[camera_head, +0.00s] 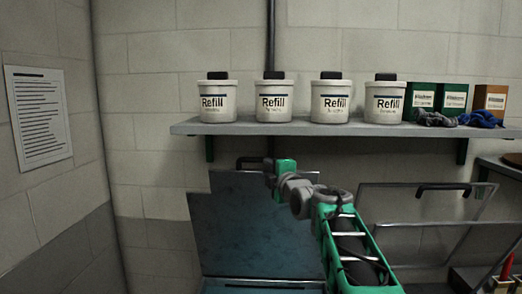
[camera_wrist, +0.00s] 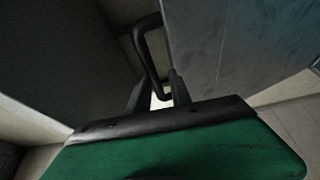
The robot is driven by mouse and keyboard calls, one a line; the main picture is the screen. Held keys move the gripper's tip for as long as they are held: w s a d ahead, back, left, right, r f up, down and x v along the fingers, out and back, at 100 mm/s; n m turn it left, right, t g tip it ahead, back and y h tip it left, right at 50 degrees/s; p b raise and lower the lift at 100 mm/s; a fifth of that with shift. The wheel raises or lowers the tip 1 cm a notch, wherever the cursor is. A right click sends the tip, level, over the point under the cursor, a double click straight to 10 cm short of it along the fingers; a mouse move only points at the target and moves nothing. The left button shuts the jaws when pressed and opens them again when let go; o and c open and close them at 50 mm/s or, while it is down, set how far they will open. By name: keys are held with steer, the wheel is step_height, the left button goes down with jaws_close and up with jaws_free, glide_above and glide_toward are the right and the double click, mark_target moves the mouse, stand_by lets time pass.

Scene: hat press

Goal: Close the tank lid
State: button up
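The tank lid (camera_head: 245,225) is a dark blue-grey panel standing raised against the wall in the head view. Its black handle (camera_head: 250,160) shows at the top edge, partly hidden by my gripper (camera_head: 275,172). In the wrist view a large grey-blue panel (camera_wrist: 240,50), seemingly the lid, fills the upper right. The black handle loop (camera_wrist: 148,55) comes down from it toward my gripper (camera_wrist: 160,85). The two dark fingers are apart, with the handle's lower end between or just beyond their tips. A light gap shows there, and I see no firm grip.
A wall shelf (camera_head: 300,128) above my gripper holds several white Refill tubs (camera_head: 274,101), boxes (camera_head: 455,97) and gloves (camera_head: 482,119). At right is a clear framed panel (camera_head: 420,225) with a black handle. A paper notice (camera_head: 38,115) hangs on the left wall.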

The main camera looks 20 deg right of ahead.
steer(key=w+r+p, duration=0.1)
steer(key=w+p, duration=0.2)
steer(key=w, duration=0.5)
steer(key=shift+r+n+p, duration=0.25)
steer(key=shift+n+p, duration=0.05)
steer(key=shift+p, duration=0.1)
steer(key=shift+c, duration=0.4)
jaws_close()
stand_by(0.4)
